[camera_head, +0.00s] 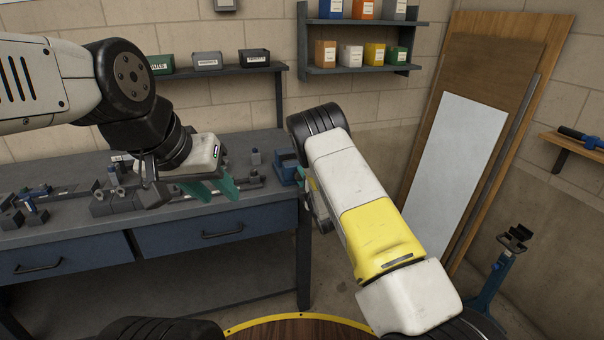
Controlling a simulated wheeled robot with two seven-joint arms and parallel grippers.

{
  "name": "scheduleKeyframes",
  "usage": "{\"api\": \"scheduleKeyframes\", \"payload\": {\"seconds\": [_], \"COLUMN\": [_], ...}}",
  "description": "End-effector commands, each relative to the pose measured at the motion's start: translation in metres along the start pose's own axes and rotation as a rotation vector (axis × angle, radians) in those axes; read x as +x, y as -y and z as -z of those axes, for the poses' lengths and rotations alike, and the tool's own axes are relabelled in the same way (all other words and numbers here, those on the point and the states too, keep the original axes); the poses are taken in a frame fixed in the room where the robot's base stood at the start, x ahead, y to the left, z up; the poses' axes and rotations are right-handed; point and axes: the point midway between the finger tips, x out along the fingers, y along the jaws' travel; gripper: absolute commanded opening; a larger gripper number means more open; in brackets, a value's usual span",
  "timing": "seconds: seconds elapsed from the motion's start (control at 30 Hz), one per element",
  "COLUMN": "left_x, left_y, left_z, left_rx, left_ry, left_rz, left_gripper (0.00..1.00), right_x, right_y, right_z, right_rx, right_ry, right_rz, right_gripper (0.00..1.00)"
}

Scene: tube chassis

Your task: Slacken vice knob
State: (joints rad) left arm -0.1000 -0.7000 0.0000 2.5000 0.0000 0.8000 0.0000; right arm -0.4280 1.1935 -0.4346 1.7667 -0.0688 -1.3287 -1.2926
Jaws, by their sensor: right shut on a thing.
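My left gripper (213,188) hangs over the front edge of the workbench, with its teal fingers apart and nothing seen between them.
The grey workbench (70,228) has blue drawers. Metal blocks and fixtures (115,195) stand on its left part. A shelf (225,72) with small bins is above. Boards (455,160) lean on the wall at right, near a blue stand (492,285).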

Motion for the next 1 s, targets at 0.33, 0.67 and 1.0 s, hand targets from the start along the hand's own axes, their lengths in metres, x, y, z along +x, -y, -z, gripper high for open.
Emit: {"api": "scheduleKeyframes", "payload": {"seconds": [0.33,0.67,1.0], "left_x": [0.0,0.0,0.0], "left_y": [0.0,0.0,0.0], "left_z": [0.0,0.0,0.0], "left_rx": [0.0,0.0,0.0], "left_ry": [0.0,0.0,0.0], "left_rz": [0.0,0.0,0.0], "left_gripper": [0.36,0.36,0.36], "right_x": [0.0031,0.0035,0.0036], "right_y": [-0.0046,-0.0073,-0.0083], "right_z": [0.0023,0.0022,0.0009], "right_rx": [0.003,0.004,0.083], "right_ry": [-0.004,-0.004,-0.002], "right_rz": [-0.01,-0.016,-0.019], "right_gripper": [0.59,0.59,0.59]}}
